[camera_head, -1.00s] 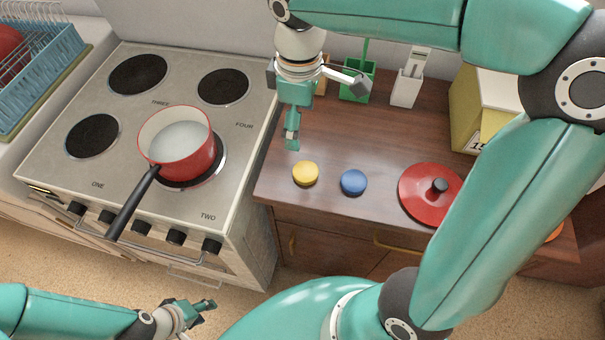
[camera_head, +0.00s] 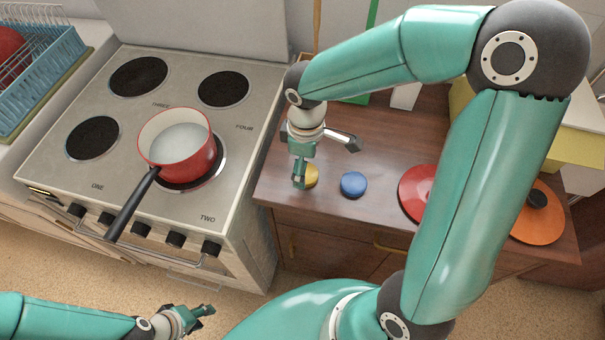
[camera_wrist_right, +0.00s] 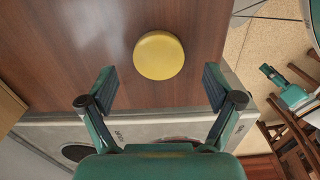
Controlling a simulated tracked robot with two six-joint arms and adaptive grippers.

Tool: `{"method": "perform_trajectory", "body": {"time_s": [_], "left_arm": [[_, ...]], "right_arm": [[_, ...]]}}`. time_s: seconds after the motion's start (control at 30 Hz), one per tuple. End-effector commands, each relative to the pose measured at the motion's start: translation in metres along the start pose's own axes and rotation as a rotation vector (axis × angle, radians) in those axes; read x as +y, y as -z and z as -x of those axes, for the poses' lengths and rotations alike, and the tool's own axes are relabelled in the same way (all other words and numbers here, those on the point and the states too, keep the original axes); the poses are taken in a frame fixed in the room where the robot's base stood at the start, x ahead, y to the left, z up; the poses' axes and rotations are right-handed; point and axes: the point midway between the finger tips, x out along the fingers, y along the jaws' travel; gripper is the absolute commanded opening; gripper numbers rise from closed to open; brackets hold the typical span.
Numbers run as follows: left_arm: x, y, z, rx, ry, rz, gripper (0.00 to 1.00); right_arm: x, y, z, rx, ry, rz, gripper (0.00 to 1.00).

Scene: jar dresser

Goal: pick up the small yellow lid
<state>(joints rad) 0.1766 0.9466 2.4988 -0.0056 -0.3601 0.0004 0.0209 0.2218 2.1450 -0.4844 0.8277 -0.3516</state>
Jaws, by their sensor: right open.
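The small yellow lid (camera_head: 312,176) lies flat on the brown dresser top near its left front corner. In the head view my right gripper (camera_head: 300,182) is just above and left of it and hides part of it. In the right wrist view the lid (camera_wrist_right: 159,55) shows whole, a little beyond the fingertips. There my right gripper (camera_wrist_right: 160,88) is open and empty, its fingers apart on either side of the lid's line. My left gripper (camera_head: 204,314) is low at the bottom left, far from the lid; its finger spacing is unclear.
A blue lid (camera_head: 353,184) lies right of the yellow one. A red lid (camera_head: 413,192), partly behind my right arm, and an orange lid (camera_head: 540,222) lie farther right. Left of the dresser is a stove (camera_head: 75,170) with a red pot (camera_head: 193,159), its handle pointing frontward.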

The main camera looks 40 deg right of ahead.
Motion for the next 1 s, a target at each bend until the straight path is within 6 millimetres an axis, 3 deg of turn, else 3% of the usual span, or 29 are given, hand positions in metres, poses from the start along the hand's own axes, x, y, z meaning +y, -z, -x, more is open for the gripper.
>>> {"method": "perform_trajectory", "body": {"time_s": [0.2, 0.47, 0.8, 1.0], "left_arm": [[0.0, 0.0, 0.001, 0.0, 0.0, 0.0, 0.4], [0.0, 0.0, 0.001, 0.0, 0.0, 0.0, 0.4], [0.0, 0.0, 0.001, 0.0, 0.0, 0.0, 0.4], [0.0, 0.0, 0.001, 0.0, 0.0, 0.0, 0.4]], "right_arm": [[0.001, -0.001, -0.025, -0.001, 0.002, 0.0, 0.9], [0.001, -0.001, -0.027, 0.0, 0.001, 0.0, 0.9], [0.001, -0.001, -0.027, 0.0, 0.001, -0.001, 0.36], [0.001, -0.001, -0.027, 0.0, 0.0, -0.001, 0.36]]}}
